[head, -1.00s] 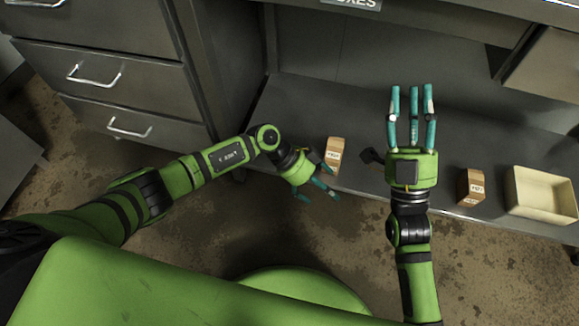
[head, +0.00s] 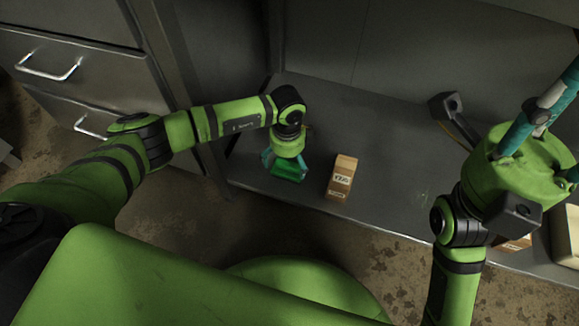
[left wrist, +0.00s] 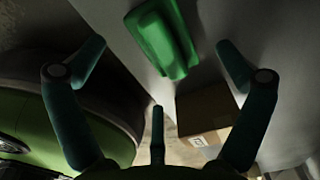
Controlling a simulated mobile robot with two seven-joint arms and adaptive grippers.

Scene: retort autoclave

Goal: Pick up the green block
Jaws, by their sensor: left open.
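The green block (head: 290,169) lies on the grey shelf (head: 385,200) near its left front part, directly below my left gripper (head: 286,163). In the left wrist view the green block (left wrist: 163,38) shows at the top middle, beyond the spread teal fingers. My left gripper is open and points down over the block; the fingers are apart with nothing held between them. Whether a finger touches the block I cannot tell. My right gripper (head: 545,112) is raised at the right edge of the head view, its fingertips cut off by the frame.
A brown box (head: 342,178) stands just right of my left gripper; it also shows in the left wrist view (left wrist: 206,112). A black device (head: 452,115) stands farther back. A pale bin (head: 567,235) and another box (head: 514,244) are partly hidden at right. Drawers (head: 80,60) are at left.

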